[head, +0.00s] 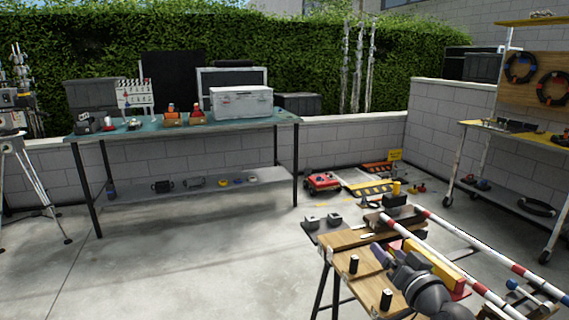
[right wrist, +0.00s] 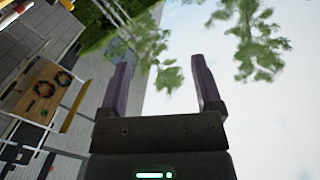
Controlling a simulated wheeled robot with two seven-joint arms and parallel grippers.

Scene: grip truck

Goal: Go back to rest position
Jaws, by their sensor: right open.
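My right gripper (head: 388,256) shows at the lower right of the head view, above the wooden work table (head: 343,262). In the right wrist view its two purple-grey fingers (right wrist: 162,90) are spread wide apart with nothing between them. Behind the fingers that view shows sky, tree leaves and a wall, tilted on its side. My left gripper is not in the head view.
Red-and-white striped poles (head: 468,245) and a yellow bar (head: 434,264) lie by my right arm. A long teal-topped table (head: 160,129) with a silver case (head: 241,102) stands at the back. A shelf cart (head: 480,127) stands right. The concrete floor (head: 190,275) at left front is clear.

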